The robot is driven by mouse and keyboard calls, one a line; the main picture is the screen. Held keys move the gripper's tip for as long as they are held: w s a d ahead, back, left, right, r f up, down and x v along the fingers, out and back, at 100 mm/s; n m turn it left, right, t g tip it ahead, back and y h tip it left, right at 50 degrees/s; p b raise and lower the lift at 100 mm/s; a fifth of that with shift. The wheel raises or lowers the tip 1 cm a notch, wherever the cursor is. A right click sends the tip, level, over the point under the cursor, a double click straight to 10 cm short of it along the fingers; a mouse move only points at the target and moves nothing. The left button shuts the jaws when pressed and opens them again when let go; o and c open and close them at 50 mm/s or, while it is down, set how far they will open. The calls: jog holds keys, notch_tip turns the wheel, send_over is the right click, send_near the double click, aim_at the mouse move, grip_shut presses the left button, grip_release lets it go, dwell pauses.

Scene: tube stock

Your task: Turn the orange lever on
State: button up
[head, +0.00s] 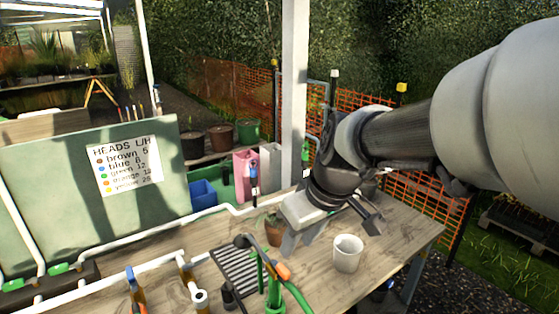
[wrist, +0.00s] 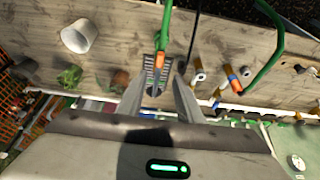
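My gripper (head: 295,238) is above the table, behind the lever in the head view. In the wrist view its two fingers (wrist: 158,92) are spread with nothing held between them. I cannot tell the lever's exact height relative to the fingers.
A white cup (head: 347,254) stands right of the gripper. A terracotta pot (head: 274,230) stands close behind the fingers. A dark grate (head: 234,268) lies left of the lever. White pipes (head: 160,265) and a blue-handled valve (head: 131,276) stand further left. The table's right end is clear.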

aim_at(284, 269)
jog(key=x, duration=1.2)
jog(key=shift+s+d+b, duration=0.1)
jog(key=shift+b, duration=0.2)
jog(key=shift+c, duration=0.2)
grip_shut()
